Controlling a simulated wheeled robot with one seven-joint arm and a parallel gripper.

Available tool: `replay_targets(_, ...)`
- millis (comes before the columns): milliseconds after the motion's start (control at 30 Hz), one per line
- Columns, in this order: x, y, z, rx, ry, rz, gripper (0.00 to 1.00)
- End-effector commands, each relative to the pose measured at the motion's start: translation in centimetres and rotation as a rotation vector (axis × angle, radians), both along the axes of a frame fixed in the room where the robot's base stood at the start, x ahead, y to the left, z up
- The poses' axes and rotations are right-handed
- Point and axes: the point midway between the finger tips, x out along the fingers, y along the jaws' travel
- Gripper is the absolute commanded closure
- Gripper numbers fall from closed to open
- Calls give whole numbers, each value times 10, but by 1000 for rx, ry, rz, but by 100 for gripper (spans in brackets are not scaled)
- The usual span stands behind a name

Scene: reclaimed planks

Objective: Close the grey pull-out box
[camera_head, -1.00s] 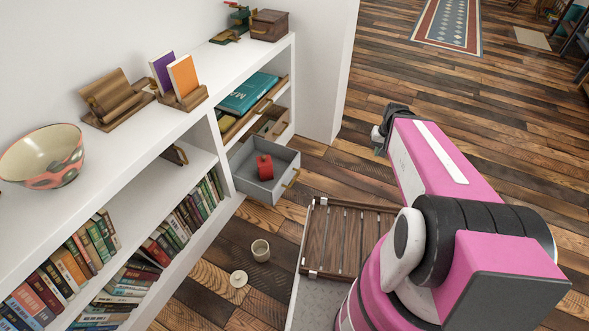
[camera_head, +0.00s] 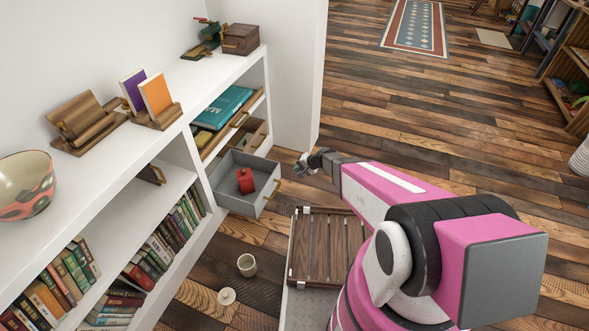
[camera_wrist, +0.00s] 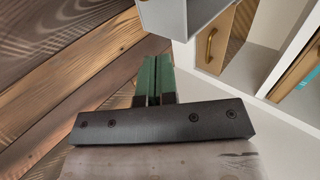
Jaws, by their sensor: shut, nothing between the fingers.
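The grey pull-out box (camera_head: 226,196) stands pulled out from the lower part of the white shelf in the head view, with a red object (camera_head: 245,181) inside and a brass handle (camera_head: 272,189) on its front. A corner of the box also shows at the top of the wrist view (camera_wrist: 163,18). My gripper (camera_head: 302,168) is shut and empty, to the right of the box's front and apart from it. In the wrist view its green fingers (camera_wrist: 153,78) lie together, pointing toward the box corner.
The white shelf (camera_head: 180,150) holds books, a bowl (camera_head: 25,185) and small wooden items. Above the box is a wooden drawer (camera_head: 245,135), also seen with its handle in the wrist view (camera_wrist: 213,48). A cup (camera_head: 247,265) and a lid-like disc (camera_head: 226,296) lie on the floor. The floor right of the box is open.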

Motion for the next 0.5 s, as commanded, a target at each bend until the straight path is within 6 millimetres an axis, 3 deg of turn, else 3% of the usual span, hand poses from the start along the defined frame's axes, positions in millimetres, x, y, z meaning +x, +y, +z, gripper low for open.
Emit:
replay_targets(400,18,55,-55,-1,1,2,100)
replay_targets(500,21,70,-54,-1,-1,4,100)
